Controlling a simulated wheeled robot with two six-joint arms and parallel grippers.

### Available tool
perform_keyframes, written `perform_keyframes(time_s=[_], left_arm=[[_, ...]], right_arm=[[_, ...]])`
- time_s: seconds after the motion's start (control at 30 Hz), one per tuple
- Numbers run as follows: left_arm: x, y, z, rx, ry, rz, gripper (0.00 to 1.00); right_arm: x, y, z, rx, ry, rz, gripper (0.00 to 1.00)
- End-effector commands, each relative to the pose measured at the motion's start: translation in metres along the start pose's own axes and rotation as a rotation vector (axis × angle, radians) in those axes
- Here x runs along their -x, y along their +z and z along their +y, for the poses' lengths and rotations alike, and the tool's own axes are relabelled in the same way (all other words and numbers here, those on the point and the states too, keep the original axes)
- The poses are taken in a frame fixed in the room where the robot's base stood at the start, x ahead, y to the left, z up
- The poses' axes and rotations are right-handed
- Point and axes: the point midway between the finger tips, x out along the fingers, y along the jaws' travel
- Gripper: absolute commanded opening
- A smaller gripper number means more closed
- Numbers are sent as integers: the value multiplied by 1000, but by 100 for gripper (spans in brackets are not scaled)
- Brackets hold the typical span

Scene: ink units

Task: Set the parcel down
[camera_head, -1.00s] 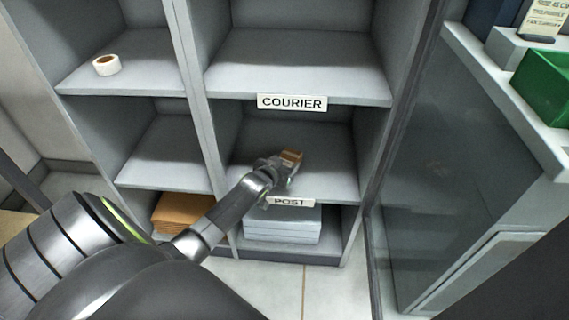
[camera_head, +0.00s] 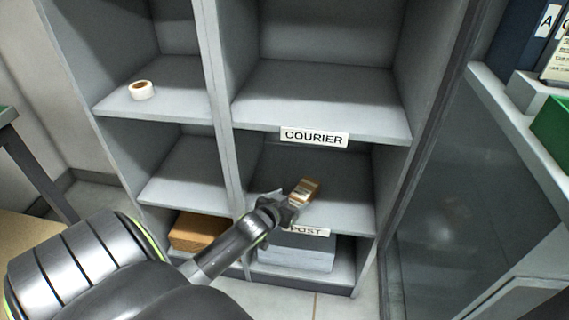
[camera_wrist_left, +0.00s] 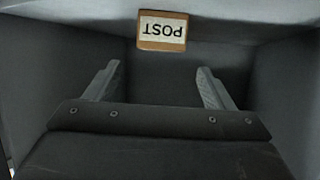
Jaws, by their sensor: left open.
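The parcel (camera_head: 306,190) is a small brown box on the shelf with the POST label (camera_head: 306,231), in the compartment below the COURIER label (camera_head: 314,137). My left gripper (camera_head: 287,203) is just in front of it. In the left wrist view the parcel (camera_wrist_left: 162,31) shows a pale face reading POST upside down, beyond the fingertips. The fingers of my left gripper (camera_wrist_left: 158,72) are spread, with nothing between them. My right gripper is not in view.
A tape roll (camera_head: 141,90) sits on the upper left shelf. A brown stack (camera_head: 197,232) and a pale stack (camera_head: 296,254) fill the bottom compartments. An upright divider (camera_head: 221,120) stands left of the parcel's compartment. A green box (camera_head: 553,122) is at far right.

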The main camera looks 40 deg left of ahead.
Motion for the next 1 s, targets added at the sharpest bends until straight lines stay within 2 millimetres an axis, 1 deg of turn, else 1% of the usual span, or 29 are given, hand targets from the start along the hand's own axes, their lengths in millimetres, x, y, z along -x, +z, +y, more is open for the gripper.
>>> perform_keyframes(time_s=[0.03, 0.2, 0.37, 0.47, 0.57, 0.63, 0.67, 0.7, 0.77, 0.8, 0.87, 0.9, 1.0], left_arm=[[10, -2, 0, -1, 0, -1, 76], [28, -1, 0, 0, 0, -1, 76], [34, 0, 0, 0, -1, -1, 76], [38, 11, 1, 1, -8, -31, 76], [55, 47, 6, 4, -34, -146, 76], [76, 85, 12, 4, -55, -276, 76], [89, 103, 16, 3, -62, -342, 76], [106, 127, 22, 2, -68, -431, 76], [135, 159, 32, -1, -67, -566, 76], [156, 178, 38, -3, -62, -652, 76], [185, 202, 49, -4, -46, -771, 76], [203, 215, 56, -4, -34, -841, 76], [240, 236, 70, -5, 0, -978, 76]], right_arm=[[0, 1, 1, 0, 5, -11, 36], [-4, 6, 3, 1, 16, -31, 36], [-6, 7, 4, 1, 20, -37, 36], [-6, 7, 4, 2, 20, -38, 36], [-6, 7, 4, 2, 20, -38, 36], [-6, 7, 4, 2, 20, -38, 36], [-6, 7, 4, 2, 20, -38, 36], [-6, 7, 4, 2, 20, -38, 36], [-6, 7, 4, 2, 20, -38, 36], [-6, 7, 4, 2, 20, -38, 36], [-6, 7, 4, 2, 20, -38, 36], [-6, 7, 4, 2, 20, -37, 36], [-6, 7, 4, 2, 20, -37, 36]])
